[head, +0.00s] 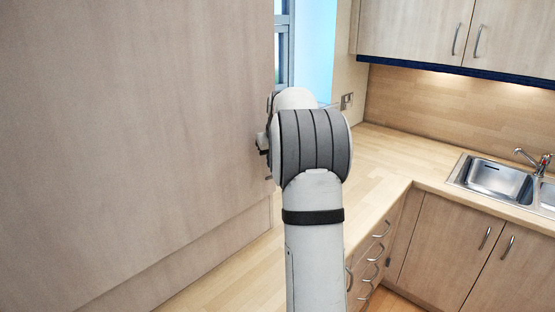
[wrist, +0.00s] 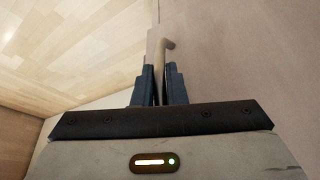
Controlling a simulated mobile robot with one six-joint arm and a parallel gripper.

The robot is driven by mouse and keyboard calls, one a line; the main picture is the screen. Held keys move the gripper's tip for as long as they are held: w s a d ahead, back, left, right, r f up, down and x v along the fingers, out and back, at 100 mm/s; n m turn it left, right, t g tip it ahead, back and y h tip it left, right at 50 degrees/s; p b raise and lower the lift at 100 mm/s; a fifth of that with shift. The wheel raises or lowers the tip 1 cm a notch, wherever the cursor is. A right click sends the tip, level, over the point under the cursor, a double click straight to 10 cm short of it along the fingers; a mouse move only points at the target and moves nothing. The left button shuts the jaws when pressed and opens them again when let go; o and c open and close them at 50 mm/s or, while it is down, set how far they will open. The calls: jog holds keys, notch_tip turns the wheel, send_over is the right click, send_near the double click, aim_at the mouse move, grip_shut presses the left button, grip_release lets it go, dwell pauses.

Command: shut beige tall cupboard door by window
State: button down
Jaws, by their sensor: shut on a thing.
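The beige tall cupboard door (head: 130,140) fills the left of the head view, with its right edge by the window. In the wrist view its pale face (wrist: 240,55) takes up the right side. My gripper (wrist: 158,88) has its two dark fingers shut on the slim door handle (wrist: 158,50), whose bent upper end shows past the fingertips. In the head view my arm reaches up to the door's right edge, and its wrist hides most of the gripper and the handle. I cannot tell how far the door stands open.
The window (head: 282,45) is behind the door edge. A wooden worktop (head: 385,155) with a steel sink (head: 497,178) runs along the right. Drawers (head: 370,255) with bar handles sit below it, close to my arm. Wall cupboards (head: 440,25) hang above.

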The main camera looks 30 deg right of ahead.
jog(key=shift+w+a+r, duration=0.15)
jog(key=shift+w+a, duration=0.15)
jog(key=c, duration=1.6)
grip_release()
jog(key=shift+w, duration=0.15)
jog(key=shift+c, duration=0.2)
jog(key=shift+o, duration=0.8)
jog(key=shift+d, duration=0.1)
jog(key=b+v, duration=0.1)
jog(key=v, duration=0.6)
jog(key=shift+s+r+b, duration=0.3)
jog(key=shift+s+b, duration=0.05)
jog(key=shift+s, duration=0.05)
jog(key=shift+f, duration=0.1)
